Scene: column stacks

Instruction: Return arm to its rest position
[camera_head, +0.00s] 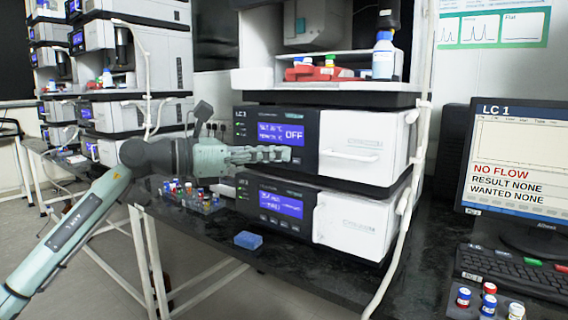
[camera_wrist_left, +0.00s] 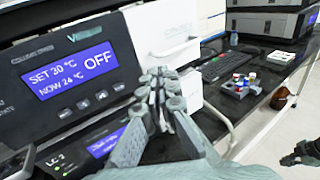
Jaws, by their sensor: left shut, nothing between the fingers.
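My left arm comes in from the left in the head view, stretched out towards the instrument stack. Its left gripper (camera_head: 284,154) is shut and empty, in front of the column oven (camera_head: 360,146), over its display and buttons. In the left wrist view the shut fingers (camera_wrist_left: 166,84) point away beside the oven's front panel (camera_wrist_left: 75,70). That panel's blue display reads SET 30 °C, NOW 24 °C and OFF. I cannot tell whether the fingertips touch the panel. My right gripper is not seen in the head view.
A second module (camera_head: 345,221) sits under the oven. A vial rack (camera_head: 190,196) and a blue block (camera_head: 248,240) are on the dark bench. A monitor (camera_head: 520,165) reading NO FLOW, a keyboard (camera_head: 515,272) and another vial rack (camera_head: 478,303) stand right. White tubing runs down the stack's right side.

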